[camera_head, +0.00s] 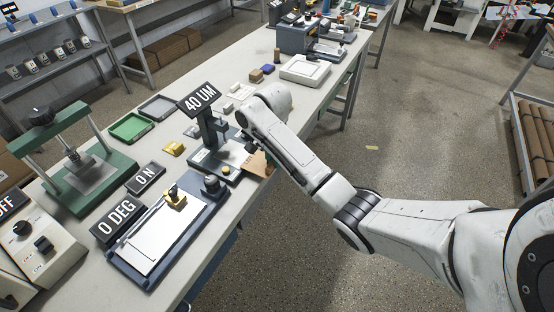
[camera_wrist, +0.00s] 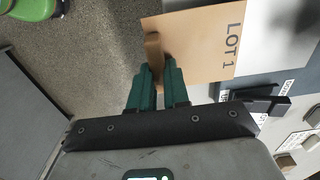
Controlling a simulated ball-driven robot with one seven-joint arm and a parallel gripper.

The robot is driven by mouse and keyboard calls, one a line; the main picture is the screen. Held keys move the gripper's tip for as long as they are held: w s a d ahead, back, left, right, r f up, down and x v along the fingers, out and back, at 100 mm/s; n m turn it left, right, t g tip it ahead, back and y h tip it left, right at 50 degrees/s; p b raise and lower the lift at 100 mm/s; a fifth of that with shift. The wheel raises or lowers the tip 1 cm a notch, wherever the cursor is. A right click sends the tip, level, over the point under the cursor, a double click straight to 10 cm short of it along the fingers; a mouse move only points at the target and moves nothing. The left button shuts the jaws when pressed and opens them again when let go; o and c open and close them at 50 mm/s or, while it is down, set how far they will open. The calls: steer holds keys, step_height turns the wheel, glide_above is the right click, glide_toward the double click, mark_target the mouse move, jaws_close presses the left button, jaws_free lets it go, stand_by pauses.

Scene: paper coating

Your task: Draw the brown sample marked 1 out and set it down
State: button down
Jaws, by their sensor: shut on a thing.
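The brown sample marked LOT 1 (camera_wrist: 205,48) is a flat sheet in the wrist view, reaching from my fingers up and to the right. In the head view a small part of the brown sample (camera_head: 262,163) shows beside the gauge with the 40 UM sign (camera_head: 199,98), at the right side of its base. My gripper's green fingers (camera_wrist: 158,88) are shut on the near left edge of the sample, where a narrow brown strip stands up. In the head view my arm covers most of the gripper. Whether the sample's far end touches the gauge is unclear.
A flat board with a 0 DEG sign (camera_head: 117,221) and a green press (camera_head: 75,160) stand left of the gauge. A white tray (camera_head: 305,70) lies farther along the bench. The floor (camera_head: 380,110) right of the bench is open.

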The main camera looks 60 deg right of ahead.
step_height(320, 180, up, 5)
steer(key=p, duration=0.5)
steer(key=shift+f, duration=0.2)
steer(key=shift+r+p, duration=0.45)
steer(key=shift+r, duration=0.3)
